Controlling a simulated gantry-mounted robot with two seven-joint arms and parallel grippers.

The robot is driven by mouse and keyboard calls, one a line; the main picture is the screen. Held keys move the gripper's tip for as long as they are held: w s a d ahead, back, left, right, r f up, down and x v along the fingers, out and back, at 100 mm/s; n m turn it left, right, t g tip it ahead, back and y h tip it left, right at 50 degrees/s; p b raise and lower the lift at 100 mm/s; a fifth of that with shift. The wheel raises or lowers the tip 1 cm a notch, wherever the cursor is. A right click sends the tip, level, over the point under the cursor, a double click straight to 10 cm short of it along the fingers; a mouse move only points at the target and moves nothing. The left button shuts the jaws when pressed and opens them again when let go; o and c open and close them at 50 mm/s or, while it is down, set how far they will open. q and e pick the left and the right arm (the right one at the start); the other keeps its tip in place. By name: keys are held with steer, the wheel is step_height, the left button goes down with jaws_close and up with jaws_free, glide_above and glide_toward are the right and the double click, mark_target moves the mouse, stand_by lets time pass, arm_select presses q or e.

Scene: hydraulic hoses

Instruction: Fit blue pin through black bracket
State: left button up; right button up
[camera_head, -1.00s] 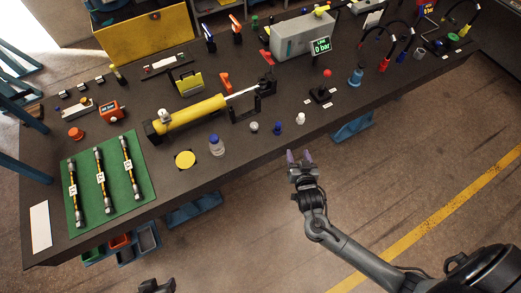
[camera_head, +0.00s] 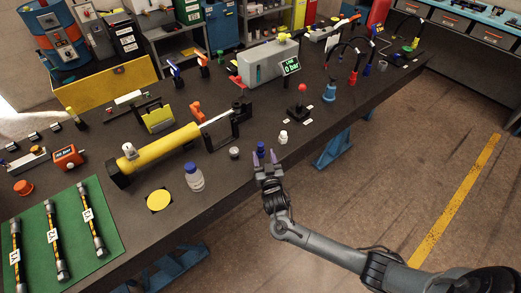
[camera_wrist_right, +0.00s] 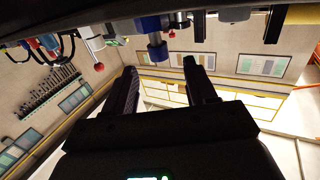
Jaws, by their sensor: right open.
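The small blue pin (camera_head: 261,148) stands on the workbench near its front edge. My right gripper (camera_head: 265,157) is open with its fingers pointing at the pin. In the head view the fingertips lie on either side of the pin's lower part; no grip shows. In the right wrist view the blue pin (camera_wrist_right: 154,38) is ahead of the open, empty fingers (camera_wrist_right: 160,72), beyond their tips. The black bracket (camera_head: 222,138) stands on the bench at the rod end of the yellow cylinder (camera_head: 160,154), left of the pin. My left gripper is not in view.
A white-topped part (camera_head: 283,137) stands just right of the pin and a grey round part (camera_head: 234,152) to its left. A blue-capped bottle (camera_head: 195,178) and a yellow disc (camera_head: 159,200) are further left. A red-knobbed joystick (camera_head: 301,100) stands behind.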

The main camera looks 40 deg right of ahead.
mark_target(262, 147)
steer(key=shift+b+x, duration=0.4)
steer(key=shift+x, duration=2.85)
steer(key=shift+s, duration=0.1)
steer(key=shift+c, duration=0.4)
steer(key=c, duration=0.9)
